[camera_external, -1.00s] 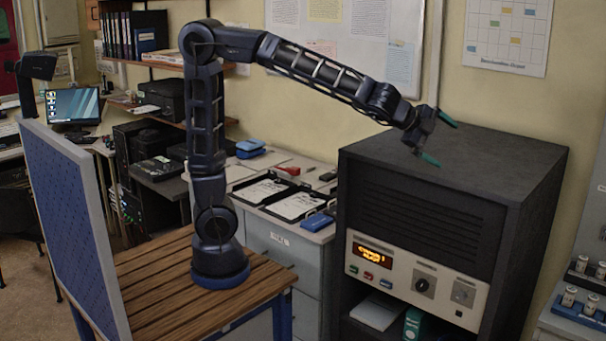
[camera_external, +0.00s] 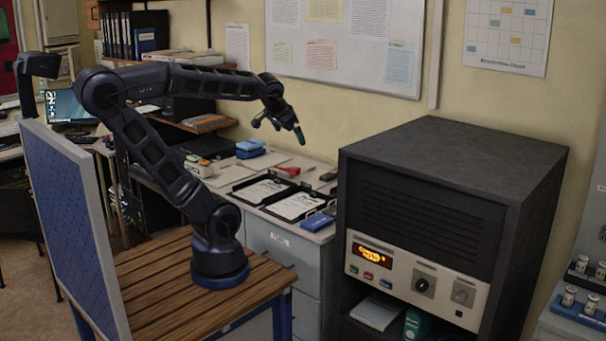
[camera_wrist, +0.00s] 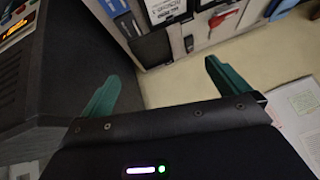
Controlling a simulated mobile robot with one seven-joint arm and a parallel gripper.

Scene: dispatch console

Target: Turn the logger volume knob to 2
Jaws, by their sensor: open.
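The logger is a dark cabinet (camera_external: 440,190) with a pale control panel (camera_external: 400,284) low on its front. A round black knob (camera_external: 422,284) sits on the panel, right of an orange lit display (camera_external: 372,257). Its markings are too small to read. My gripper (camera_external: 285,133) is up in the air, left of the cabinet and well apart from the knob. In the wrist view my gripper (camera_wrist: 165,95) has its two green fingers spread, with nothing between them. Part of the panel, with its orange display (camera_wrist: 20,8), shows at that view's top left corner; the knob cannot be made out there.
A grey drawer cabinet (camera_external: 285,250) with black trays, papers and a blue stapler-like item (camera_external: 318,221) stands left of the logger. A shelf under the panel holds a paper stack (camera_external: 376,312) and a green binder (camera_external: 416,322). The space before the panel looks clear.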

